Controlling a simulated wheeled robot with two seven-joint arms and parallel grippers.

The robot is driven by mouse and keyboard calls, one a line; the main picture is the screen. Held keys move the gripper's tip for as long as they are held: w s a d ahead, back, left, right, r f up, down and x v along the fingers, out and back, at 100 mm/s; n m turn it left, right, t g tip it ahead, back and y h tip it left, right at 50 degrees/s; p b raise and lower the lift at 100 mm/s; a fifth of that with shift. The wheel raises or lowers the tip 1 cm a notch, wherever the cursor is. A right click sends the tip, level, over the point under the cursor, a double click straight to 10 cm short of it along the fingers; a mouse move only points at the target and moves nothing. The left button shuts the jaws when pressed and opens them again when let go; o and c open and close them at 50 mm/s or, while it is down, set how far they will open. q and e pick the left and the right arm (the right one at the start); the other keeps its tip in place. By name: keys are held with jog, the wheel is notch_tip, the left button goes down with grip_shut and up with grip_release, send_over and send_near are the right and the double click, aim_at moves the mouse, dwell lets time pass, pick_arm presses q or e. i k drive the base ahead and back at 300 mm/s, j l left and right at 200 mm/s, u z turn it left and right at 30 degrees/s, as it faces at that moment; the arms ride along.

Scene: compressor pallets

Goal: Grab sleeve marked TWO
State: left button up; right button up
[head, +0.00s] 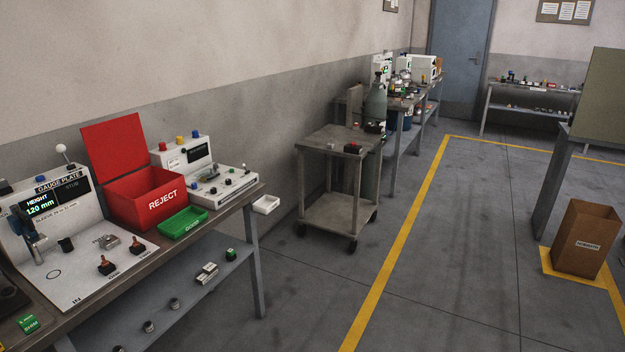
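I cannot make out any sleeve marked TWO in the head view. Small cylindrical parts (174,303) stand on the lower shelf of the near bench, but they are too small to read. Neither of my grippers is in view.
The near bench (225,222) along the left wall carries a red open REJECT box (146,198), a green tray (183,223) and white instrument consoles. A grey cart (322,140) stands beyond it. A brown carton (583,241) stands at the right. The floor (460,250) between is clear.

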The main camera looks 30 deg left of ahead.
aim_at(147, 326)
jog(key=i+z, duration=0.4)
jog(key=i, duration=0.45)
jog(key=i+j+z, duration=0.15)
jog(key=i+z, duration=0.2)
jog(key=i, duration=0.5)
jog(key=u, duration=3.8)
